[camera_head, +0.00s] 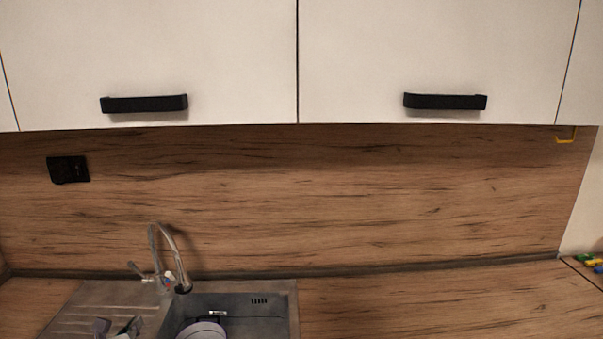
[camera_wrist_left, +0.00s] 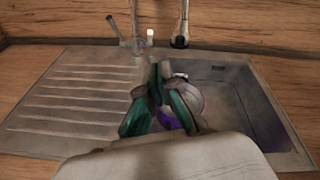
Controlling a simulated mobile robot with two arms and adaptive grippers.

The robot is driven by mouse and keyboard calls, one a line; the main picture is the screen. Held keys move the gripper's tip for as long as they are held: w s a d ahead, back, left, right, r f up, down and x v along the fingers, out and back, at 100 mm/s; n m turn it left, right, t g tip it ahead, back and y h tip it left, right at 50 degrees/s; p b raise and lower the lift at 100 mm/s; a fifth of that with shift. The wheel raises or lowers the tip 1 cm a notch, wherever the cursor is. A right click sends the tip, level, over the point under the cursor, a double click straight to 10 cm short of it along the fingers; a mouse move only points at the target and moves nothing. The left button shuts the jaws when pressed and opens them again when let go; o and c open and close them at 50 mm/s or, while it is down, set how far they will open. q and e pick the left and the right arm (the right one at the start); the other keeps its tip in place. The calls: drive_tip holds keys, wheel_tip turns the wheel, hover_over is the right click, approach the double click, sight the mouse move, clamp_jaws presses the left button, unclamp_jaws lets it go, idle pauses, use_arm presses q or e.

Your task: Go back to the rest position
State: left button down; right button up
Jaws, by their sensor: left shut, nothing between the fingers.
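My left gripper (camera_head: 118,328) shows only in part at the bottom left of the head view, over the sink's drainboard. In the left wrist view my left gripper (camera_wrist_left: 160,73) has its fingertips together over the sink, with nothing between them. A round whitish dish with a purple rim (camera_head: 203,330) sits in the sink basin. In the left wrist view the dish (camera_wrist_left: 192,98) is partly hidden behind the fingers, and I cannot tell whether they touch it. My right gripper is not in view.
The grey sink (camera_head: 285,310) has its basin right of the ribbed drainboard. A curved faucet (camera_head: 170,245) rises behind it. Counter (camera_head: 430,305) to the right is clear. White cupboards (camera_head: 150,55) with black handles hang above. Small colourful items (camera_head: 590,262) lie at the right edge.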

use_arm(q)
drive_tip(key=s+d+f+n+g, duration=0.5)
drive_tip(key=s+d+f+n, duration=0.5)
drive_tip(key=s+d+n, duration=0.5)
drive_tip(key=s+d+f+n+g+h, duration=0.2)
drive_tip(key=s+n+g, duration=0.4)
drive_tip(key=s+n, duration=1)
drive_tip(key=s+f+m+g+b, duration=0.1)
drive_tip(key=s+f+b, duration=0.15)
drive_tip(key=f, duration=1.35)
drive_tip(key=s+f+m+g+b, duration=0.1)
drive_tip(key=f+b, duration=0.2)
drive_tip(key=f, duration=1.3)
drive_tip(key=s+a+f+b, duration=0.1)
drive_tip(key=s+f+b, duration=0.1)
drive_tip(key=s+f, duration=0.6)
drive_tip(key=s+a+f+g+b, duration=0.1)
drive_tip(key=s+a+f+b, duration=0.1)
drive_tip(key=s+f, duration=0.6)
wheel_tip(320, 180, down, 4)
drive_tip(key=shift+s+f+y+b, duration=0.2)
drive_tip(key=shift+s+y+b, duration=0.1)
drive_tip(key=shift+s+b, duration=0.1)
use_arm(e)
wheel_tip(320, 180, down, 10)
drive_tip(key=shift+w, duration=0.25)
